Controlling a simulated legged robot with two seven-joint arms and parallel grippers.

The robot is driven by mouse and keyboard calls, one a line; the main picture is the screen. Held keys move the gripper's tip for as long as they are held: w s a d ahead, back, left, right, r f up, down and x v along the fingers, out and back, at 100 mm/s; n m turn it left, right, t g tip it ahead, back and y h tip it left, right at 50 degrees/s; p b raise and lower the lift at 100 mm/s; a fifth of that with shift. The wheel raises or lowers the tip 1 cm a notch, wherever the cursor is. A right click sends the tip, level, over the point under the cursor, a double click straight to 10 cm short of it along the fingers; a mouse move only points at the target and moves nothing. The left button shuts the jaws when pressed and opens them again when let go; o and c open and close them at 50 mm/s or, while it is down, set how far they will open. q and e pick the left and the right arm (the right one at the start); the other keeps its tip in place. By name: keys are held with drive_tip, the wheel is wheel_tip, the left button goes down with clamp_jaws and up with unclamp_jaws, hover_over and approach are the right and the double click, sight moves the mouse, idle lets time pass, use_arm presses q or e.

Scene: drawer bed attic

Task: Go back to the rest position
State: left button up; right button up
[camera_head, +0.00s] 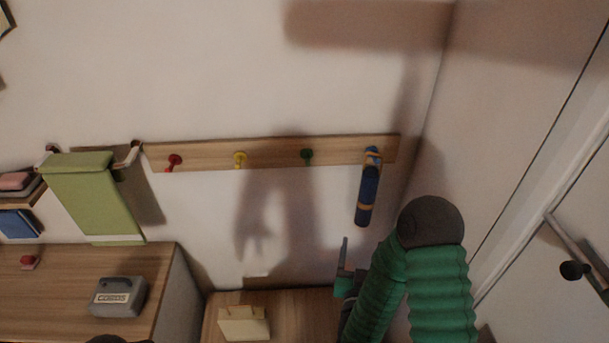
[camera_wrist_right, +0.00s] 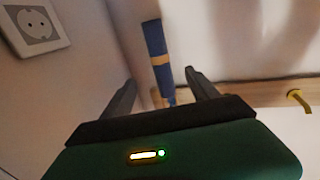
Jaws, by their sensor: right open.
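My right arm, green with a dark round joint, comes up from the bottom right in the head view. Its gripper (camera_head: 343,268) is below and slightly left of a blue cylindrical item with tan bands (camera_head: 367,195). That item hangs from the rightmost peg, which is blue, on the wooden peg rail (camera_head: 270,153). In the right wrist view the two dark fingers of my right gripper (camera_wrist_right: 160,78) are spread apart, with nothing held between them. The blue item (camera_wrist_right: 156,50) shows beyond them, apart from the gripper as far as I can tell. My left gripper is not in view.
Red (camera_head: 174,161), yellow (camera_head: 239,159) and green (camera_head: 307,154) pegs are bare. A green cloth (camera_head: 95,200) hangs at left. A grey case (camera_head: 118,297) sits on the wooden cabinet, and a cream bag (camera_head: 243,323) stands lower. A door is at right. A wall socket (camera_wrist_right: 35,25) shows in the wrist view.

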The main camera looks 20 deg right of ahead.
drive_tip(key=w+a+f+n+g+y, duration=0.1)
drive_tip(key=a+f+n+g+y, duration=0.35)
drive_tip(key=a+y, duration=0.3)
drive_tip(key=s+a+r+n+g, duration=0.1)
drive_tip(key=s+a+g, duration=0.1)
drive_tip(key=s+g, duration=0.6)
drive_tip(key=s+y, duration=0.1)
drive_tip(key=s, duration=0.5)
drive_tip(key=shift+s+g, duration=0.3)
drive_tip(key=shift+g, duration=0.05)
